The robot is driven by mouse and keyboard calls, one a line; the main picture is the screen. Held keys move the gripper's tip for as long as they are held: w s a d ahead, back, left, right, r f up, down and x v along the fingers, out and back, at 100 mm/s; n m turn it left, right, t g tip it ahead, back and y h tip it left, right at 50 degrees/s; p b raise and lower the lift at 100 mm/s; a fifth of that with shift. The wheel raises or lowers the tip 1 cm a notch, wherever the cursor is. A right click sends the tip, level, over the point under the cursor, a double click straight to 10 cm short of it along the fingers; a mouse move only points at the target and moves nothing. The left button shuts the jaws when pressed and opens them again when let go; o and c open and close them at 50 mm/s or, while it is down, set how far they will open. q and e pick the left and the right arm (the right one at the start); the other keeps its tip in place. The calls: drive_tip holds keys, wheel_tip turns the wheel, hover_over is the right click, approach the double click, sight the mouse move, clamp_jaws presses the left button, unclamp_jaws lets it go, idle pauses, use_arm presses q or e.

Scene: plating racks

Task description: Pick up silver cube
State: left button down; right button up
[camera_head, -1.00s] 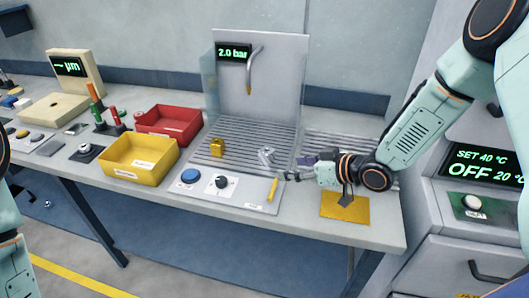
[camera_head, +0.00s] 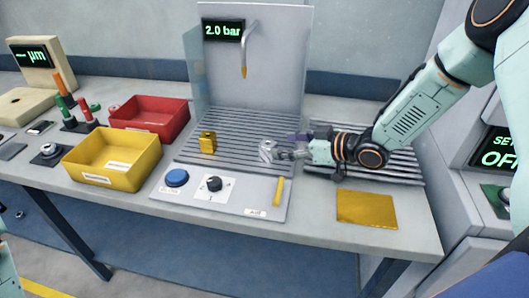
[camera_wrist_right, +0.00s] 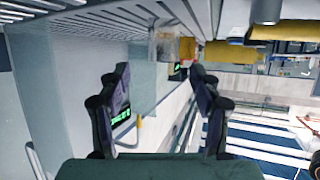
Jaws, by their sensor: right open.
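The silver cube (camera_head: 266,149) sits on the slatted metal rack (camera_head: 226,159), near its right side. In the right wrist view, which is upside down, the silver cube (camera_wrist_right: 165,43) shows just past and between the fingertips. My right gripper (camera_head: 278,152) is open and comes in from the right, low over the rack, with its tips at the cube. In the wrist view the two dark fingers of my right gripper (camera_wrist_right: 160,75) stand apart with nothing gripped. My left gripper is out of view.
A gold cube (camera_head: 207,142) stands left on the same rack. The front panel holds a blue button (camera_head: 176,178), a knob (camera_head: 214,184) and a yellow handle (camera_head: 279,191). Yellow (camera_head: 80,170) and red (camera_head: 120,113) bins stand left. A gold sheet (camera_head: 366,209) lies front right.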

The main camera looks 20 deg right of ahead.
sight(268, 147)
drive_tip(key=shift+w+a+f, duration=0.15)
drive_tip(key=shift+w+a, duration=0.05)
drive_tip(key=shift+a, duration=0.2)
drive_tip(key=shift+w+a+f, duration=0.1)
drive_tip(key=shift+w+f, duration=0.35)
drive_tip(key=x, duration=0.2)
drive_tip(key=b+x, duration=0.1)
drive_tip(key=x, duration=0.1)
drive_tip(key=shift+s+a, duration=0.2)
drive_tip(key=shift+a, duration=0.2)
drive_tip(key=shift+w+f, duration=0.15)
drive_tip(key=shift+w, duration=0.15)
drive_tip(key=shift+d, duration=0.15)
drive_tip(key=shift+c, duration=0.2)
drive_tip(key=c, duration=1)
clamp_jaws()
